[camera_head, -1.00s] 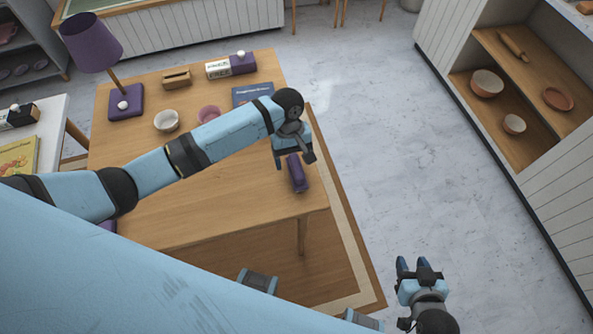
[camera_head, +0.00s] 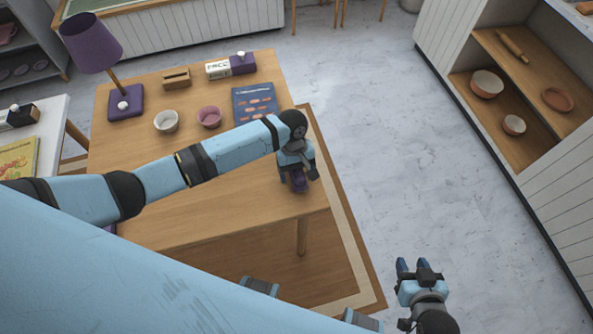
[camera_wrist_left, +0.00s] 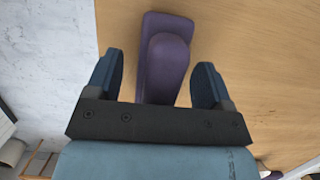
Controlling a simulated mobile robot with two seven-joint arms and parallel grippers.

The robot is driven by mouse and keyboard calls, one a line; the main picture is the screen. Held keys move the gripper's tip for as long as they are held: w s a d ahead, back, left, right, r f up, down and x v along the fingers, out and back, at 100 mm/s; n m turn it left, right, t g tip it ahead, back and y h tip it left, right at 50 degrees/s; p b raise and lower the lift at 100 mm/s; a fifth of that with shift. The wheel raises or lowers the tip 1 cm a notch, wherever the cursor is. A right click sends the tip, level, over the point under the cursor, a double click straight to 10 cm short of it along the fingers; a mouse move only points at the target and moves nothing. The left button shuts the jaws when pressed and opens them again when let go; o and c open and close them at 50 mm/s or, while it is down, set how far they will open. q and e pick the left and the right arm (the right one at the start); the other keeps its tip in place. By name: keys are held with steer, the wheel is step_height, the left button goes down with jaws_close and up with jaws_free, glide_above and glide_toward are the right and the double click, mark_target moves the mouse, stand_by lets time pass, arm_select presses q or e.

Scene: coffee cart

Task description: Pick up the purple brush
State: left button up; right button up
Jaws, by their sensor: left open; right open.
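The purple brush (camera_head: 298,184) lies on the wooden table (camera_head: 200,215) near its right edge; my left gripper hides part of it in the head view. In the left wrist view the brush (camera_wrist_left: 166,62) shows its raised purple grip on a wider base. My left gripper (camera_head: 297,180) is open right over the brush. In the left wrist view its two fingers (camera_wrist_left: 160,80) stand on either side of the brush with gaps. My right gripper (camera_head: 419,266) is open and empty, over the floor to the right of the table.
A blue book (camera_head: 255,104), a pink bowl (camera_head: 209,117), a white bowl (camera_head: 166,122), a wooden holder (camera_head: 177,79), a white and purple box (camera_head: 231,66) and a purple lamp (camera_head: 91,43) stand farther back on the table. The table's front middle is clear.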

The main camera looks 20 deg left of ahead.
arm_select(q)
steer(key=shift+f+p, duration=0.25)
steer(key=shift+p, duration=0.1)
stand_by(0.4)
steer(key=shift+c, duration=0.2)
steer(key=c, duration=1)
